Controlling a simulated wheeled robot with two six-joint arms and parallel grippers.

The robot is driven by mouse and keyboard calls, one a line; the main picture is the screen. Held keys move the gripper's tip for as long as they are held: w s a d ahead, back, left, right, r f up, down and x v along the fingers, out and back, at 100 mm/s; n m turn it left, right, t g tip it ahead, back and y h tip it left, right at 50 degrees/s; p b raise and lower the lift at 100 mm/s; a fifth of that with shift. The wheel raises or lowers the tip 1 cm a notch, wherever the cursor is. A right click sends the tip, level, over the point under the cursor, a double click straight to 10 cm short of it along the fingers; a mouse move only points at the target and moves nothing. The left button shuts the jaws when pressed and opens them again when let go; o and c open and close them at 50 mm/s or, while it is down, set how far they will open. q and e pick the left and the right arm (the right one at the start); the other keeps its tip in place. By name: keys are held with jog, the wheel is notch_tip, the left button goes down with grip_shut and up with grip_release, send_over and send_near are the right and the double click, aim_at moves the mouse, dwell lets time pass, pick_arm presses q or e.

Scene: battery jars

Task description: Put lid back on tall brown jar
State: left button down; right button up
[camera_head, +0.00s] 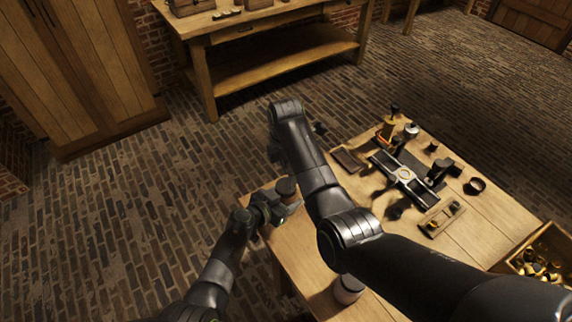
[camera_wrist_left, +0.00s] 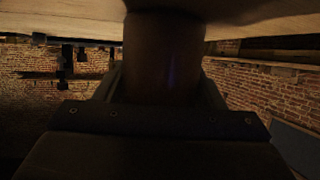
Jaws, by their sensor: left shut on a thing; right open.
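A brown jar (camera_head: 286,188) stands at the near-left corner of the wooden table. My left gripper (camera_head: 268,212) is shut around its side. In the left wrist view, the dark brown body of the jar (camera_wrist_left: 163,60) fills the space between the fingers, and the picture appears upside down. My right arm crosses over the table, and its gripper (camera_head: 319,128) is mostly hidden behind its own wrist; it is open, with nothing visible in it. I cannot pick out a loose lid, and I cannot tell whether the jar's top is covered.
A dark jar with a pale top (camera_head: 347,288) stands at the near edge, partly behind my right arm. A dark tray-like fixture (camera_head: 405,176), several small jars and a small wooden rack (camera_head: 441,219) occupy the far side. A wooden crate (camera_head: 545,245) sits at right.

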aim_at(286, 185)
notch_tip(286, 185, up, 2)
jog(key=n, duration=0.7)
jog(key=shift+r, duration=0.2)
jog(key=shift+f, duration=4)
jog(key=c, duration=1)
jog(key=m, duration=0.4)
jog(key=shift+m, duration=0.4)
jog(key=m, duration=0.5)
jog(key=o, duration=1.1)
jog(key=shift+c, duration=0.2)
